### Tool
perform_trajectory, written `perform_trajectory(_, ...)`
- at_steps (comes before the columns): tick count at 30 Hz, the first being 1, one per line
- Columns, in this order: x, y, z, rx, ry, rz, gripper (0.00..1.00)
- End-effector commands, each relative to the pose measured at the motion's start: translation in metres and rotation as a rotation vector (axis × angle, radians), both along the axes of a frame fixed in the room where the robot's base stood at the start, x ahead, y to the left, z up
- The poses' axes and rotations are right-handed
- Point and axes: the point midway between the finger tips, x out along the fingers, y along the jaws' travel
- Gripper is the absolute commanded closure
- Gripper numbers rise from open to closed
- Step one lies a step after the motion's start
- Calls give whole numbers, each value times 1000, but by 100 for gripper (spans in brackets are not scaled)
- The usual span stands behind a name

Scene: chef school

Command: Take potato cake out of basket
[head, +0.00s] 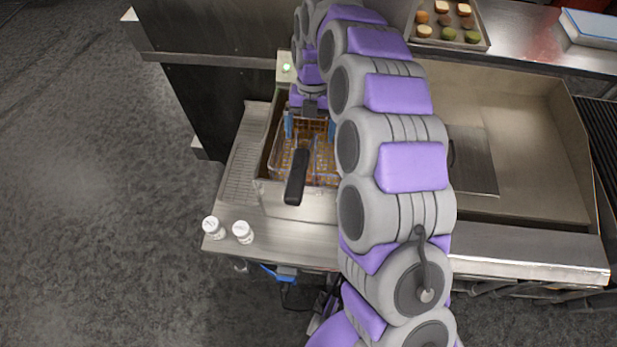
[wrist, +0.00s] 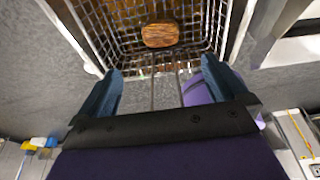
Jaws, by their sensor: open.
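The potato cake (wrist: 160,35) is a browned oval piece in the wire basket (wrist: 112,25) in the wrist view. My gripper (wrist: 160,80) is open, with one blue finger at each side and nothing between them. The potato cake lies beyond the fingertips, roughly centred between them, and they do not touch it. In the head view the basket (head: 284,165) sits in the fryer with its black handle toward the front. My gripper (head: 310,126) is over the back of the basket. I cannot make out the potato cake in the head view.
Two small white-capped jars (head: 242,232) stand at the counter's front left. A tray (head: 482,44) with several food pieces is at the back right. A wide steel griddle (head: 530,150) lies right of my arm. Open floor is at the left.

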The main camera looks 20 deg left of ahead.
Motion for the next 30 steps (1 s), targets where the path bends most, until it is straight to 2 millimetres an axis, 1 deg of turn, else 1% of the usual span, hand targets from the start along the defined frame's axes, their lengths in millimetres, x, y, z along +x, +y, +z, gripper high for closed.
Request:
perform_trajectory(1, -4, 0, -12, -2, 2, 2, 0)
perform_trajectory(3, -8, -1, -26, -3, 2, 3, 0)
perform_trajectory(9, -18, -6, -64, -1, 3, 0, 0)
perform_trajectory(12, -22, -9, -79, 0, 1, 1, 0)
perform_trajectory(15, -24, -10, -89, 2, 0, -2, 0)
perform_trajectory(23, -27, -10, -102, 0, -1, -2, 0)
perform_trajectory(26, -30, -11, -114, -1, 0, -1, 0)
perform_trajectory(30, -36, -14, -135, -2, 2, -1, 0)
